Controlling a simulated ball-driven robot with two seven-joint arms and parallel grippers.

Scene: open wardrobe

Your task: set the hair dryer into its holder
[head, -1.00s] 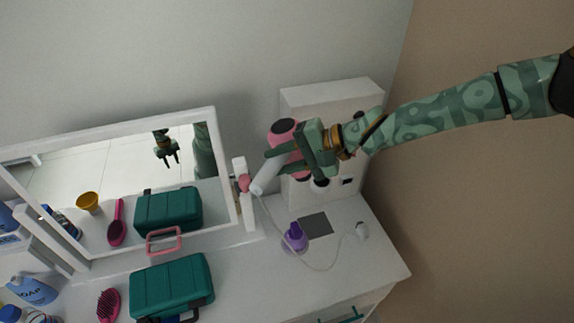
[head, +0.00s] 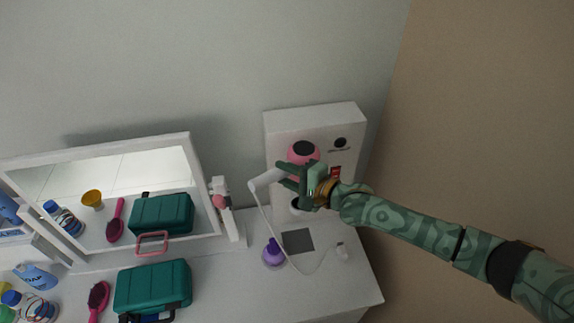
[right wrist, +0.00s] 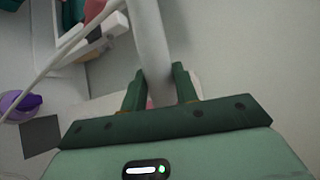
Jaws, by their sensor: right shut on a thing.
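The hair dryer (head: 267,179) has a pink head with a dark round end and a white handle. My right gripper (head: 288,177) is shut on it and holds it raised in front of a white box-shaped unit (head: 282,122) at the back right. In the right wrist view the white handle (right wrist: 149,45) runs between the two green fingers. A round dark opening with a pale rim (head: 298,204), perhaps the holder, shows on the unit's lower front, below the gripper. The gripper and dryer partly hide the unit. My left gripper is not in view.
A purple bottle (head: 273,254) and a grey square (head: 298,241) lie below. A mirror (head: 100,170), teal case (head: 153,287) and pink brush (head: 98,297) are left.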

